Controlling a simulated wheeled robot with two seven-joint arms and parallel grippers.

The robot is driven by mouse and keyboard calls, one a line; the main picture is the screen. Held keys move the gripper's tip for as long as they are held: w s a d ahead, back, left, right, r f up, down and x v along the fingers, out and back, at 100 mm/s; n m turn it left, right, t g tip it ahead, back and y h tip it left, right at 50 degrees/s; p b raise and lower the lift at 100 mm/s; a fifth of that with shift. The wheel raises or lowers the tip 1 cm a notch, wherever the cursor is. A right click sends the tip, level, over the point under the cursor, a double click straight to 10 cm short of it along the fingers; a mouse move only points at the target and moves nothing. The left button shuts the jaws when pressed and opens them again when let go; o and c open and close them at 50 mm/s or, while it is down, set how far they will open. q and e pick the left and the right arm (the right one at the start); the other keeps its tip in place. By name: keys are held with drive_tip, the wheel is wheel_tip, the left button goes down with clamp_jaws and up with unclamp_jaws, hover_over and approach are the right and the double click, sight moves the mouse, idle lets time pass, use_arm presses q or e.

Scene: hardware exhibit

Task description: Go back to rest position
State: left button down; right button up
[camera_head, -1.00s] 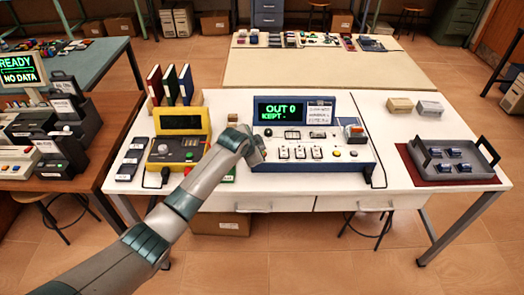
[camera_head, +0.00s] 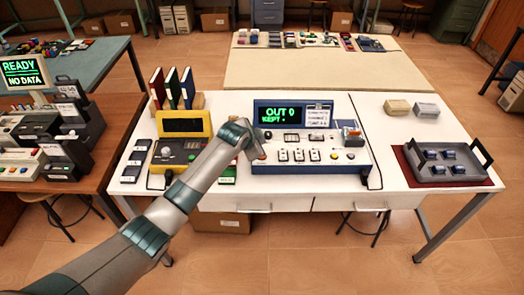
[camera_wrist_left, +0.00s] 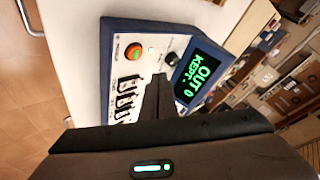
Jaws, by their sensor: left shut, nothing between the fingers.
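My left gripper (camera_head: 258,154) is at the end of my left arm, which reaches in from the lower left. Its fingers are closed and empty. They are above the left front part of the blue and white console (camera_head: 340,160), whose screen reads "OUT 0" and "KEPT -". In the left wrist view the closed fingers (camera_wrist_left: 160,95) point at the console (camera_wrist_left: 150,30), and cover part of its panel beside the screen. I cannot tell whether they touch it. My right gripper is not in view.
A yellow device (camera_head: 163,160) with a dark screen stands left of my gripper, partly behind my arm. Colored binders (camera_head: 172,90) stand behind it. A grey tray (camera_head: 478,180) with several small dark pieces sits at right. Two small boxes (camera_head: 397,107) are behind it.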

use_arm(q)
drive_tip(key=shift+r+p, duration=0.35)
drive_tip(key=shift+r, duration=0.3)
drive_tip(key=shift+f, duration=0.1)
